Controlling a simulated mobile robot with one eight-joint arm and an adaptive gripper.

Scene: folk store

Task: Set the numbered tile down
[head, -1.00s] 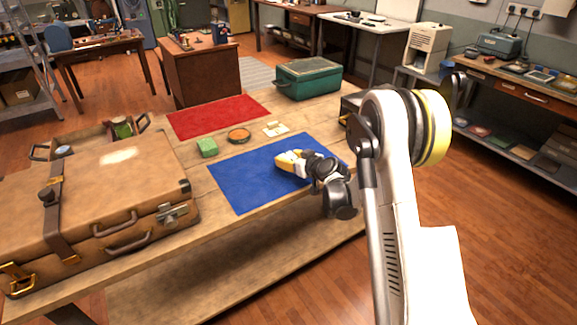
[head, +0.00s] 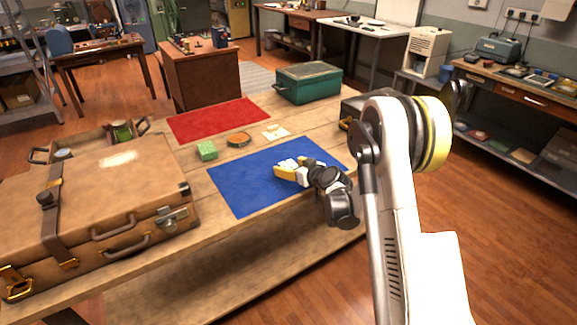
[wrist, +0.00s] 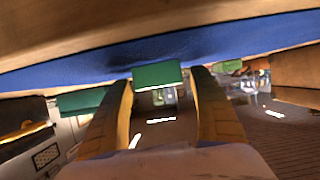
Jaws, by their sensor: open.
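The numbered tile (wrist: 158,75) shows its green side between my fingertips in the wrist view, against the blue mat (wrist: 225,42). In the head view, a small pale patch between the yellow fingers seems to be the tile (head: 288,163); its number cannot be read. My gripper (head: 286,168) is low over the blue mat (head: 235,187), with its fingers open on either side of the tile. In the wrist view, my gripper (wrist: 160,85) shows narrow gaps beside the tile. The tile looks to be resting on the mat, though its contact edge is hard to see.
Behind the blue mat are a card with pale pieces (head: 275,132), a round tin (head: 238,139) and a green block (head: 207,151). A red mat (head: 218,119) and green toolbox (head: 308,82) lie farther back. A brown suitcase (head: 100,200) fills the table's left.

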